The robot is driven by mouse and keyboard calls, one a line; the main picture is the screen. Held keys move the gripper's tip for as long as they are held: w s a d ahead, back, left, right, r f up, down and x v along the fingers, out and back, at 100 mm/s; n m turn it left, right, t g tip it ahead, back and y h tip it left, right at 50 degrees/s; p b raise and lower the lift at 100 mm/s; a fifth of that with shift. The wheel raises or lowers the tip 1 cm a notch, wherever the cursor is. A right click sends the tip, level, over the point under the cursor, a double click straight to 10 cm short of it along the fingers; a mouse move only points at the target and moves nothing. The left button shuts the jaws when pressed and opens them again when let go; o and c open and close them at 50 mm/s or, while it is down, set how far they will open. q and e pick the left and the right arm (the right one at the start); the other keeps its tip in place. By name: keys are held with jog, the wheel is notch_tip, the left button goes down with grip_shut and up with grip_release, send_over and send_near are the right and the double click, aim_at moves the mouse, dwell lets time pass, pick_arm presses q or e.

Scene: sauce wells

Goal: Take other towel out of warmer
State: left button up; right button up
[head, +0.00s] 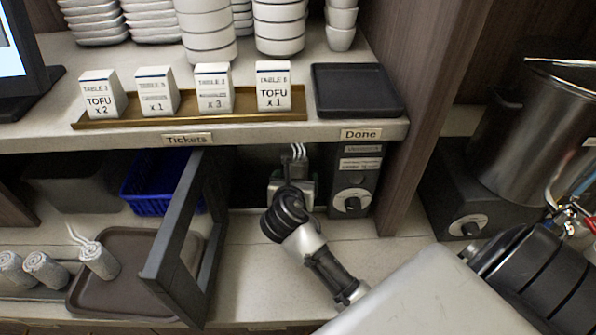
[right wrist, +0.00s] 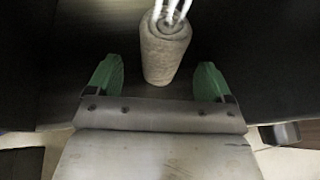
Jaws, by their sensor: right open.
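The warmer (head: 353,190) sits under the shelf, and its dark-framed door (head: 170,235) stands open toward me. My right gripper (head: 291,186) reaches into the warmer's opening. In the right wrist view, a rolled grey towel (right wrist: 165,55) with white steam stands inside the dark interior. The open green-tipped fingers of my right gripper (right wrist: 158,82) are on either side of its lower part, with gaps visible. Another steaming rolled towel (head: 98,260) stands on the brown tray (head: 125,240) left of the door. My left gripper is out of view.
Two rolled towels (head: 44,269) lie at the far left beside the tray. A blue basket (head: 150,190) is behind the door. Ticket blocks (head: 213,90) and a black Done tray (head: 355,92) stand on the shelf above. A wooden post (head: 420,120) is right of the warmer.

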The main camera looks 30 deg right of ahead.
aim_at(297, 176)
jog(key=x, duration=0.4)
jog(key=shift+w+d, duration=0.15)
jog(key=shift+d, duration=0.15)
jog(key=shift+c, duration=0.2)
jog(key=c, duration=1)
